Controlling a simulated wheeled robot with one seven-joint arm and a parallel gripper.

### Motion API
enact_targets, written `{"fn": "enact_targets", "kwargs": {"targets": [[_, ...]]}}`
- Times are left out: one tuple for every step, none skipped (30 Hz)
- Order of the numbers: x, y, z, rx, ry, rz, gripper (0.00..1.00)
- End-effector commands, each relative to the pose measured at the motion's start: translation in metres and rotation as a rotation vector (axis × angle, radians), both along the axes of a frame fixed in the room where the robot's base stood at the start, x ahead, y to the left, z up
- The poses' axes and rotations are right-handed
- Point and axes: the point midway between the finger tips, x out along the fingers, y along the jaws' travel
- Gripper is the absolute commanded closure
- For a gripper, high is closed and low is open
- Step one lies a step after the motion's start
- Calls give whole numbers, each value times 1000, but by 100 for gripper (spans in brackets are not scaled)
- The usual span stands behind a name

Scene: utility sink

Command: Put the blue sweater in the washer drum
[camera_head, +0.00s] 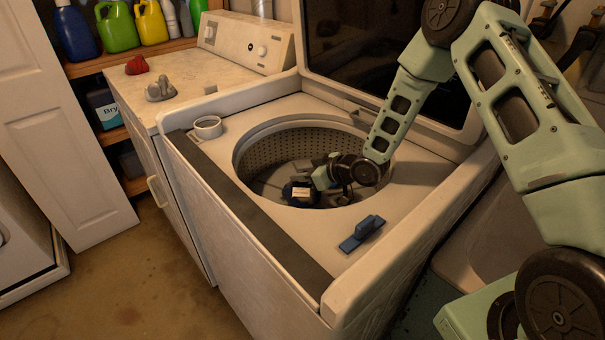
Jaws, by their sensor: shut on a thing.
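The white top-loading washer (187,148) stands open in the middle, with its lid raised at the back. Its perforated metal drum (265,150) shows through the round opening. My gripper (312,184) reaches down into the opening from the right and is shut on a small dark blue bundle, which appears to be the blue sweater (288,190). The bundle is within the drum opening, near its front rim. A cream label shows at the bundle. The fingertips are partly hidden, and I cannot tell whether the bundle touches the drum.
A blue brush-like object (362,233) lies on the washer's front right top. A white ring-shaped cup (208,127) stands at its left corner. A red bundle (137,65) and a grey one (160,89) lie on the neighbouring machine. Bottles (117,27) line the shelf behind.

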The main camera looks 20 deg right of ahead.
Motion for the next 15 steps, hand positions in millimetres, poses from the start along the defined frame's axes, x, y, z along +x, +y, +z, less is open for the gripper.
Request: {"fn": "enact_targets", "kwargs": {"targets": [[0,0,0,0,-1,0,100],[0,0,0,0,-1,0,100],[0,0,0,1,-2,0,100],[0,0,0,0,-2,0,100],[0,0,0,0,-2,0,100],[0,0,0,0,-1,0,100],[0,0,0,1,-1,0,100],[0,0,-1,1,-1,0,100],[0,0,-3,1,-1,0,100],[0,0,-4,1,-1,0,100],[0,0,-5,0,-1,-1,100],[0,0,-6,1,-1,0,100],[0,0,-7,1,-1,0,100],[0,0,-8,1,-1,0,100],[0,0,-9,0,-1,-1,100]]}}
